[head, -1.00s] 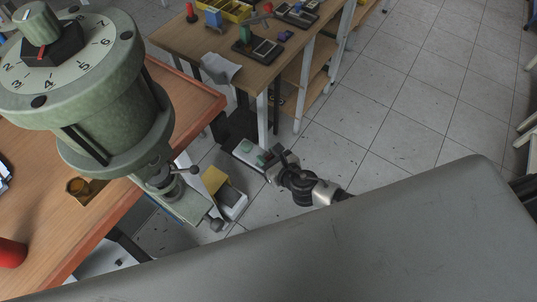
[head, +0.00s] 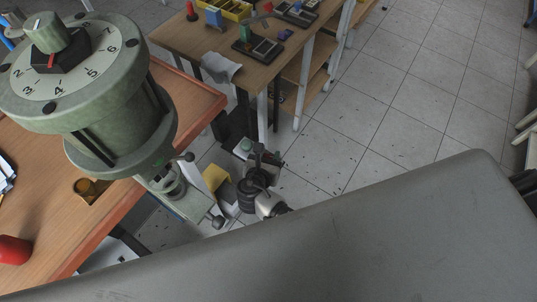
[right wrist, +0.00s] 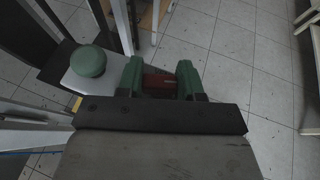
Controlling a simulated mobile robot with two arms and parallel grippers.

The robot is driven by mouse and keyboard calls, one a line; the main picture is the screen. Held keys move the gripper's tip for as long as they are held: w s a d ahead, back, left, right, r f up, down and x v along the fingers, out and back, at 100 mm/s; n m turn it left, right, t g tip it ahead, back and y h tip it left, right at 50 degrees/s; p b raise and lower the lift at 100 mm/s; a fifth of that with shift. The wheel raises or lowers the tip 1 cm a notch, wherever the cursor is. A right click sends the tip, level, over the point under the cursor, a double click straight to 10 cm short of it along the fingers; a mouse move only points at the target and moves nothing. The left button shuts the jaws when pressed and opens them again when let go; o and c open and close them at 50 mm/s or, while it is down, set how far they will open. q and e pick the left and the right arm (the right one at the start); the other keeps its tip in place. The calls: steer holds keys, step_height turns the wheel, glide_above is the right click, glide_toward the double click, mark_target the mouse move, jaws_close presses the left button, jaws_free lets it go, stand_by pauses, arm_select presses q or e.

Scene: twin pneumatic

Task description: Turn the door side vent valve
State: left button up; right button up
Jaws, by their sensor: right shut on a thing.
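A pale grey box (right wrist: 68,66) with a round green knob (right wrist: 88,60) stands at the left in the right wrist view. Most of this part is hidden by the fingers and the wrist. In the head view my right gripper (head: 258,158) covers the near part of the box. My left gripper is not in view.
A green machine with a numbered dial (head: 75,60) stands at the left by a wooden bench (head: 40,235), with ball-ended levers below it. Another workbench (head: 180,35) is behind. Tiled floor at the right is clear.

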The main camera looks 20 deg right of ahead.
steer(key=shift+m+g+h, duration=1.3)
steer(key=shift+m+h, duration=0.1)
steer(key=shift+m, duration=0.2)
steer(key=shift+g, duration=0.3)
steer(key=o, duration=0.9)
steer(key=shift+o, duration=0.2)
